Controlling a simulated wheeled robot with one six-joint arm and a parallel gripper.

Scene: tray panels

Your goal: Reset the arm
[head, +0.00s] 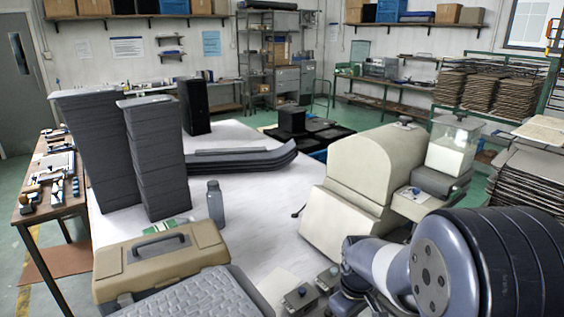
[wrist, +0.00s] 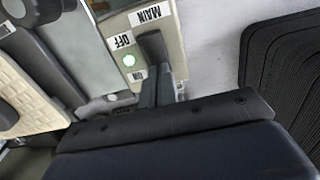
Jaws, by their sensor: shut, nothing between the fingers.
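My gripper (wrist: 160,82) shows in the wrist view as dark fingers reaching up from my dark wrist housing. It is shut and empty. In the head view my arm (head: 400,275) comes in from the lower right, and the gripper itself is not clearly seen there.
A tan toolbox (head: 160,262) and a grey textured case (head: 190,297) stand at the front left. Small boxes (head: 300,296) sit near my arm. A cream machine (head: 350,190) is behind it. Tall grey tray stacks (head: 100,150) and a bottle (head: 215,203) stand on the white table (head: 255,235).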

